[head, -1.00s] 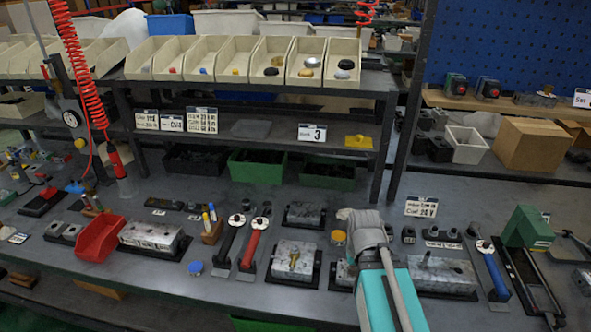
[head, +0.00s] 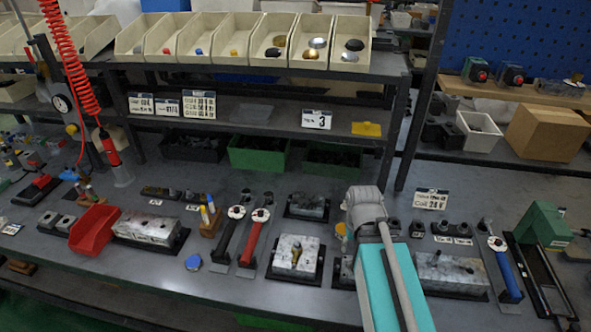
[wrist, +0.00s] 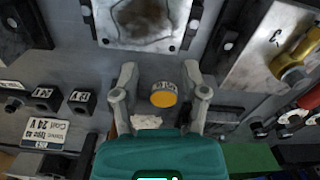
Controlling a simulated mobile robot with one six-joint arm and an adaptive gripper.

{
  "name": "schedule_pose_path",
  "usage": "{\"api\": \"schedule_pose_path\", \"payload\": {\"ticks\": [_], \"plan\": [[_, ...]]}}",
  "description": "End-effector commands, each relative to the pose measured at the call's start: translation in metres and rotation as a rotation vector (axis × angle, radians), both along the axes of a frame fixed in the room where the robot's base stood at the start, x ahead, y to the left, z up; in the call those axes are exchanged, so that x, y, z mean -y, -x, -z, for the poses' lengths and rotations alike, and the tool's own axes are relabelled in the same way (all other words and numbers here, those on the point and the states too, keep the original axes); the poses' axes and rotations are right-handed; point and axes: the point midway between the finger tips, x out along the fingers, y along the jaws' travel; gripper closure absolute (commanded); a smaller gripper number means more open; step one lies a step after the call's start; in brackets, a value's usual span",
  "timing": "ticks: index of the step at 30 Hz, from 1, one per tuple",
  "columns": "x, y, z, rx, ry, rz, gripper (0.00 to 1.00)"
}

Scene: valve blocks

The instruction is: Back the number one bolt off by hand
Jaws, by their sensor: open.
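My gripper (wrist: 160,70) is open and empty in the wrist view, its two fingers apart above the bench. In the head view my arm hides it. A metal block (wrist: 182,12) with a dark, outlined top face and small round fasteners at its near corners lies beyond the fingertips. Another pale block with a brass fitting (wrist: 297,55) is at the right of the wrist view; it also shows in the head view (head: 284,245). I cannot make out which bolt is number one.
Black-handled (head: 231,228) and red-handled (head: 254,236) tools lie left of the brass-fitting block. A long block (head: 450,272) and blue-handled tool (head: 505,266) are at right.

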Motion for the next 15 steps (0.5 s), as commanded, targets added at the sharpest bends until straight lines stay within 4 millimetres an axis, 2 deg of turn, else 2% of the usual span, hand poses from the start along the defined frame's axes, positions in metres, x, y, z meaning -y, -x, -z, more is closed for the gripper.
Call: {"api": "schedule_pose_path", "payload": {"ticks": [1, 2, 8, 15], "plan": [[0.000, 0.000, 0.000, 0.000, 0.000, 0.000, 0.37], [0.000, 0.000, 0.000, 0.000, 0.000, 0.001, 0.33], [-0.003, -0.008, -0.003, 0.000, 0.000, 0.036, 0.33], [-0.023, -0.042, -0.017, 0.000, 0.000, 0.205, 0.33]]}}
